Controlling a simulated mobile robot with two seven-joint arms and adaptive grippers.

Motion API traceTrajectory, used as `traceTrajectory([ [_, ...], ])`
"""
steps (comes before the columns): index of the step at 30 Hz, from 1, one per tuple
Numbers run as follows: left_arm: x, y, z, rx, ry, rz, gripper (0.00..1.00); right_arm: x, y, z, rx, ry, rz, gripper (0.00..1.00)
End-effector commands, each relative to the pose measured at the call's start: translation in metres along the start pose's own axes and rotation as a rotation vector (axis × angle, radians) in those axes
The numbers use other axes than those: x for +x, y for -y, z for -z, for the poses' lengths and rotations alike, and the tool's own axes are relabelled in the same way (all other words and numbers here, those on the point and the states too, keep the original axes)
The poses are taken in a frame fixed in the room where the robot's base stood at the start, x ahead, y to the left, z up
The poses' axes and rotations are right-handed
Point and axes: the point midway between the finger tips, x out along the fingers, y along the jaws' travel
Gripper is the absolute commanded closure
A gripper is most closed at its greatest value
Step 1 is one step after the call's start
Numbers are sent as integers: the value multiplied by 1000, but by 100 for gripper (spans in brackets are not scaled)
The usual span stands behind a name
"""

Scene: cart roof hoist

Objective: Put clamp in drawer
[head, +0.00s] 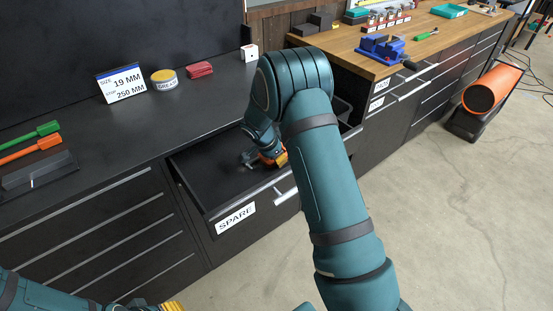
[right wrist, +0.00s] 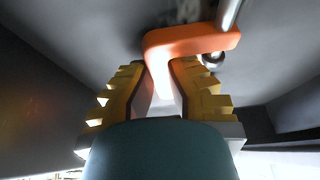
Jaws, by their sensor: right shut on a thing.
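The open drawer (head: 203,172) labelled SPARE is pulled out of the dark cabinet, with a dark, bare floor where I can see it. My right gripper (head: 274,160) reaches down into the drawer near its right side. In the right wrist view, my right gripper (right wrist: 165,78) is shut on an orange clamp (right wrist: 195,38) with a metal screw. In the head view the clamp (head: 264,159) is partly hidden by my arm. I cannot tell whether it touches the drawer floor. My left gripper (head: 173,306) shows only yellow finger parts at the bottom edge.
A second open drawer (head: 343,109) is partly hidden behind my right arm. The black worktop holds a size sign (head: 122,83), a grease tin (head: 164,79), a red block (head: 199,69) and green and orange tools (head: 30,150). A blue vise (head: 381,48) stands on the wooden bench.

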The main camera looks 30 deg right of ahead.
Motion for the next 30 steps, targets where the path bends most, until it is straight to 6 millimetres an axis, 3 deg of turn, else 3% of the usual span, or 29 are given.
traceTrajectory([
  [11, 4, 1, -1, 1, 1, 0, 52, 4, 1, -2, 0, 0, 3, 100],
  [12, 4, 2, -1, 1, 2, 0, 52, 5, 0, -2, 0, 0, 1, 80],
  [14, 3, 1, -1, 1, 2, 0, 52, 4, 0, -2, 0, 0, 1, 65],
  [26, -1, 0, 0, 0, 1, 0, 52, 0, 0, 0, 0, 0, 1, 65],
  [30, -2, -1, 1, 0, -1, 0, 52, -20, 1, 0, -1, -1, 5, 65],
])
